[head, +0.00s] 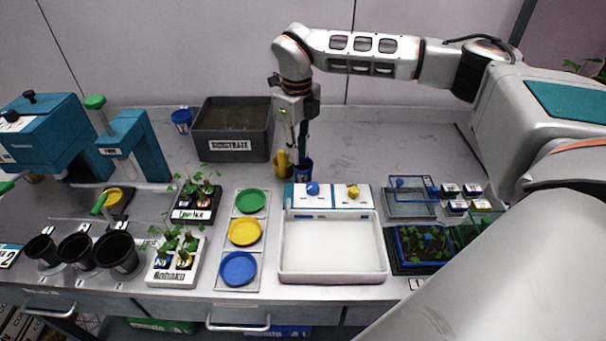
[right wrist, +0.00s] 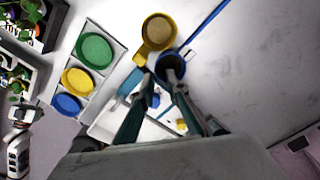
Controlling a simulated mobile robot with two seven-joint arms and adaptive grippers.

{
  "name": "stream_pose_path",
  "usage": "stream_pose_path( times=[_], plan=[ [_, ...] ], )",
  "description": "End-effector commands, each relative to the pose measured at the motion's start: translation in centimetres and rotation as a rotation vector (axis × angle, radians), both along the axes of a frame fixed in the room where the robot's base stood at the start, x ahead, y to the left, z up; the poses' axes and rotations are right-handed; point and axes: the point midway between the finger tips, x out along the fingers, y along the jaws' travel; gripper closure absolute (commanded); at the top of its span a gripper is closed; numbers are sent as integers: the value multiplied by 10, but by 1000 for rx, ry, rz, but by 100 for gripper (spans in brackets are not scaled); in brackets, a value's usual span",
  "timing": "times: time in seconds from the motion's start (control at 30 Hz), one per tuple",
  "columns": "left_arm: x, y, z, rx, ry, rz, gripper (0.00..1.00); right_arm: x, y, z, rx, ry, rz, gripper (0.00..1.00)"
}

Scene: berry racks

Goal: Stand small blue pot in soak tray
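A small blue pot (head: 304,172) stands on the bench behind the white tray. It also shows in the right wrist view (right wrist: 165,72), at the fingertips. My right gripper (head: 302,148) points down at this pot from above. Its fingers (right wrist: 163,82) are apart: one overlaps the pot's mouth, the other is on the rim's left side. Contact with the wall cannot be told. The white tray (head: 333,280), apparently the soak tray, is empty, with a blue knob (head: 312,188) and a yellow knob (head: 353,191) on its back panel. My left gripper is not in view.
A yellow scoop-like cup (head: 282,165) stands close beside the blue pot. The substrate bin (head: 231,146) is behind left, another blue pot (head: 181,119) beyond it. Coloured discs (head: 245,231) lie left of the tray; a clear box (head: 410,208) is right. The back right bench is clear.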

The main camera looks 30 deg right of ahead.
Motion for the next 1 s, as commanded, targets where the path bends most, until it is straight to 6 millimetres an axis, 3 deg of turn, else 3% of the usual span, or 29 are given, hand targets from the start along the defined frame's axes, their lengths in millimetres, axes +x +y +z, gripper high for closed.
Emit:
stream_pose_path(
  times=[0.5, 0.77, 0.87, 1.0],
  plan=[
    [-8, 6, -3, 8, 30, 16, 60, -2, 4, -60, 1, 0, -2, 85],
    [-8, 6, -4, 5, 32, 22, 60, -2, 3, -64, 0, -1, -3, 85],
    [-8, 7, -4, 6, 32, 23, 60, -2, 3, -64, 0, -1, -3, 100],
    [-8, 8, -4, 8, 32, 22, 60, -2, 3, -64, 1, 0, -3, 100]
  ],
)
